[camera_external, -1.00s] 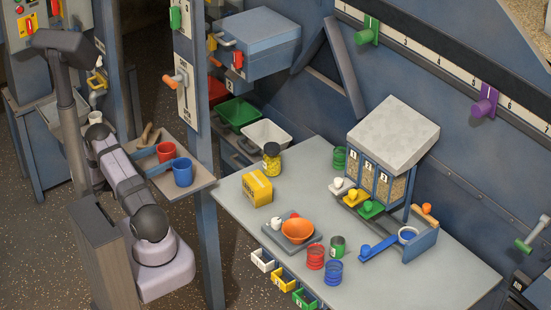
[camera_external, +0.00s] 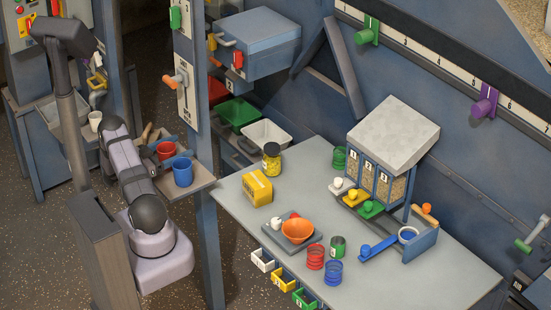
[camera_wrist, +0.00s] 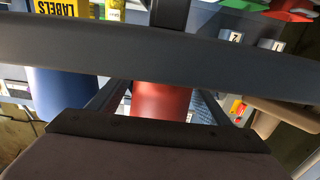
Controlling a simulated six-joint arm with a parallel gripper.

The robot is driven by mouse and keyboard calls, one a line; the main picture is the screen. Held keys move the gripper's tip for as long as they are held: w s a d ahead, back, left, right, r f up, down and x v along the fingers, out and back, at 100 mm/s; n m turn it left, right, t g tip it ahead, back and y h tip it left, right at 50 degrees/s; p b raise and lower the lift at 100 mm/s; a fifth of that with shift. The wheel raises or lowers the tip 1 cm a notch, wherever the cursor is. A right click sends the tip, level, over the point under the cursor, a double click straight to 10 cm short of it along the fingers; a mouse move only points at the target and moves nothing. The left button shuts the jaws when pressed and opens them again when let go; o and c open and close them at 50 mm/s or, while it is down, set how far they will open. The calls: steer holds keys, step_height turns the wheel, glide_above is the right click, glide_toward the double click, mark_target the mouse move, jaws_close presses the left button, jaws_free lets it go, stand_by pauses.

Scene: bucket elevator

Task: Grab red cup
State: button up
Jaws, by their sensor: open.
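The red cup (camera_external: 166,151) stands on the small side tray, behind the blue cup (camera_external: 182,172). In the wrist view, the red cup (camera_wrist: 162,99) shows between the two dark fingers of my open gripper (camera_wrist: 160,95). Its upper part is covered by a wide dark bar, and I cannot tell whether the fingers touch it. The blue cup (camera_wrist: 62,84) is left of the fingers. In the external view my gripper cannot be made out clearly beside my arm.
The tray (camera_external: 201,182) also holds a tan wooden-handled item (camera_external: 147,132). A blue-grey post (camera_external: 207,235) stands beside the tray. A white cup (camera_external: 95,120) is behind my arm. The large worktable (camera_external: 420,280) with bowls and jars lies to the right.

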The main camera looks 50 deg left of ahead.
steer(key=c, duration=1.1)
steer(key=shift+r, duration=0.1)
steer(key=shift+r+b, duration=1)
steer(key=shift+r, duration=3.9)
